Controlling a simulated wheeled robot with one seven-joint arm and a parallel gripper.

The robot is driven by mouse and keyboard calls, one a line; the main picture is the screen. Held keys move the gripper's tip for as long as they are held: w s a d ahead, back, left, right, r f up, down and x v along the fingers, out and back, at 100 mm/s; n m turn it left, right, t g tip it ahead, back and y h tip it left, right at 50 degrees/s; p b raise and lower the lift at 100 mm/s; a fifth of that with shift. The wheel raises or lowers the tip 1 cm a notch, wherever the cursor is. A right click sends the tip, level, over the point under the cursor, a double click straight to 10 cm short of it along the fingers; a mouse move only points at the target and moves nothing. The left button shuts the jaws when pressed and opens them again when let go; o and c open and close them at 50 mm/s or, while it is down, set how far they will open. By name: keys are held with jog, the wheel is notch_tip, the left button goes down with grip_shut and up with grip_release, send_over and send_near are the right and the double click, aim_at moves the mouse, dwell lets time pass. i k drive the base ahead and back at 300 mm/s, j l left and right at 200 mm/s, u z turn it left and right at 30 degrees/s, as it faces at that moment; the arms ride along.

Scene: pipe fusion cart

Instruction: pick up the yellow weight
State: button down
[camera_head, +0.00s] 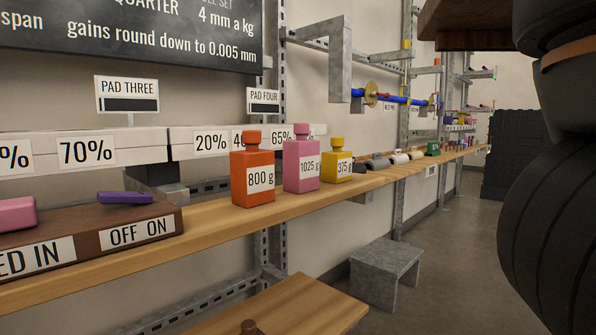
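The yellow weight (337,167) stands upright on the wooden shelf (225,210), with a knob on top and a label that reads 375 g. It is the rightmost and smallest of a row of three bottle-shaped weights. The pink weight (301,169), labelled 1025 g, stands just left of it and overlaps its left edge. The orange weight (252,174), labelled 800 g, stands left of the pink one. My gripper is not in view.
A brown box (165,222) labelled OFF ON sits on the shelf at left. Grey, white and green items (400,158) stand on the shelf beyond the yellow weight. A grey stool (385,270) stands on the floor below. A lower wooden surface (290,310) is at bottom centre.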

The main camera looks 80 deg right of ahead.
aim_at(336, 164)
jog(key=z, duration=1.5)
